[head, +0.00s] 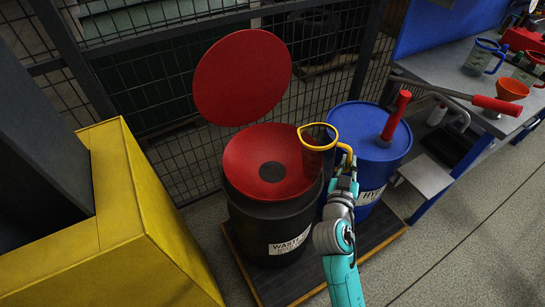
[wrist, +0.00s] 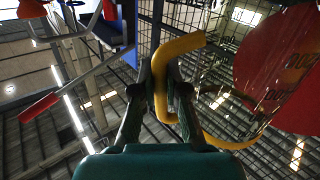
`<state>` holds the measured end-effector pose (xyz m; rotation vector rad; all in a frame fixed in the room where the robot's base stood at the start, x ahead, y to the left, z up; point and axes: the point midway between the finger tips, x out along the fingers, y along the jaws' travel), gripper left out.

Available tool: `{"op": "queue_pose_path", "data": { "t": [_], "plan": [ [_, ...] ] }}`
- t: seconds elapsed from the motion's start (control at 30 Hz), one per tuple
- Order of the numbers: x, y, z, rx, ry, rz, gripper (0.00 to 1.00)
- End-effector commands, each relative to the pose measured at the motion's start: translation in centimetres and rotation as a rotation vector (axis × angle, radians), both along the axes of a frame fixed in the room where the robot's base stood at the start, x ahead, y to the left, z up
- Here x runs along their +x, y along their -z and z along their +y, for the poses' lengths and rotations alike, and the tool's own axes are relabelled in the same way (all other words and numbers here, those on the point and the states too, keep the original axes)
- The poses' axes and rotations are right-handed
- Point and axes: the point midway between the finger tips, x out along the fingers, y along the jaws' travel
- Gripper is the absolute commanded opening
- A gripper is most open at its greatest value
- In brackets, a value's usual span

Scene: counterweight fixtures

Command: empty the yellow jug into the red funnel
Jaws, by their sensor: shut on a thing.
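The yellow jug (head: 317,146) has a clear body with a yellow rim and handle. It looks roughly upright in the head view, over the right edge of the red funnel (head: 248,158). I cannot make out its contents. The wide funnel sits on a black waste drum (head: 270,222), its round red lid (head: 243,78) raised behind it. My gripper (head: 346,170) is shut on the jug's handle, right of the funnel. In the wrist view the yellow handle (wrist: 178,47) stands between my two fingers (wrist: 165,92); the jug's body is hard to make out.
A blue drum (head: 365,142) with a red-handled pump (head: 396,116) stands close right of the jug. A wire fence (head: 160,125) is behind. A yellow cabinet (head: 150,220) stands left. The bench (head: 450,70) at right holds other jugs and an orange funnel (head: 511,89).

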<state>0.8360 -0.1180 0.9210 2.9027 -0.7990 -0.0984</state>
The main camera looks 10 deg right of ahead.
Motion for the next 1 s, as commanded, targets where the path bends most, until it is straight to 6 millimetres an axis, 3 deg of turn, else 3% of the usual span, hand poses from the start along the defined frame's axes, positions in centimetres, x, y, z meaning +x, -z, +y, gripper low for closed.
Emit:
{"op": "queue_pose_path", "data": {
  "t": [0.5, 1.0],
  "plan": [
    [-0.3, 1.6, -0.4, 0.107, 0.0, -0.098, 0.0],
    [-0.3, -3.2, -0.4, 0.111, -0.001, -0.102, 0.0]
  ]
}}
